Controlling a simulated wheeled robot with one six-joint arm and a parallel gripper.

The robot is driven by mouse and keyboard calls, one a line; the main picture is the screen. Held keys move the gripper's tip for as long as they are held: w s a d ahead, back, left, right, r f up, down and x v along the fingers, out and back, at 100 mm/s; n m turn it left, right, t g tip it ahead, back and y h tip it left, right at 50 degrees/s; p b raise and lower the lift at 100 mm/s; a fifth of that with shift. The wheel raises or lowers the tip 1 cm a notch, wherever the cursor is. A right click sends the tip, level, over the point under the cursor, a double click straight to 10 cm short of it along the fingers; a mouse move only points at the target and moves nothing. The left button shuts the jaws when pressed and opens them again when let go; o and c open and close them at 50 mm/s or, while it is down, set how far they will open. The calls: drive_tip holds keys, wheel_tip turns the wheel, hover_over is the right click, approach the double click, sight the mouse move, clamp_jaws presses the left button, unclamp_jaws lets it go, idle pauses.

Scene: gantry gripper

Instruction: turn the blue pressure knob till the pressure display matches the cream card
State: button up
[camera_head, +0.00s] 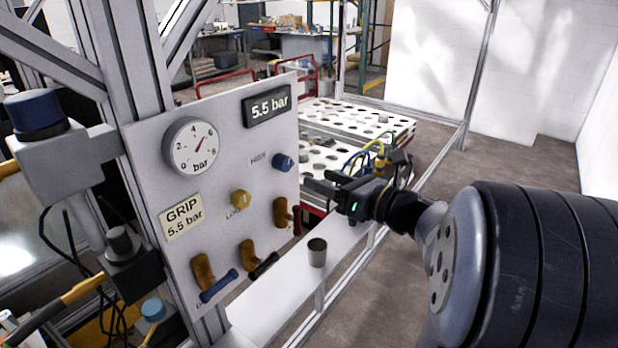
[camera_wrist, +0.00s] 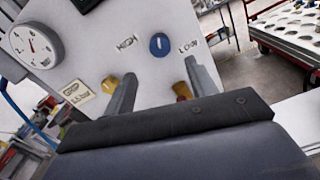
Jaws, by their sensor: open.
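The blue pressure knob (camera_head: 283,162) sits on the upright grey panel, right of the gauge. In the wrist view the knob (camera_wrist: 159,44) shows a pale mark on its face. The pressure display (camera_head: 267,106) at the panel's top right reads 5.5 bar. The cream card (camera_head: 182,216) at the lower left reads GRIP 5.5 bar, the same value. My gripper (camera_head: 314,187) is open and empty, to the right of the panel. In the wrist view its two fingers (camera_wrist: 158,82) spread below the knob, with the knob seen between and beyond them, apparently not touched.
A round bar gauge (camera_head: 192,147) is at the panel's upper left. A yellow knob (camera_head: 240,199) and several yellow valves with handles (camera_head: 206,274) are lower down. A grey cup (camera_head: 317,252) stands on the white ledge below. Perforated white trolley tops (camera_head: 350,119) lie behind my gripper.

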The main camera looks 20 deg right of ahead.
sight(288, 166)
drive_tip(key=shift+v, duration=0.95)
drive_tip(key=p+x, duration=0.2)
drive_tip(key=x, duration=0.9)
drive_tip(key=shift+f, duration=0.1)
drive_tip(key=shift+s+n, duration=0.1)
drive_tip(key=shift+n, duration=0.2)
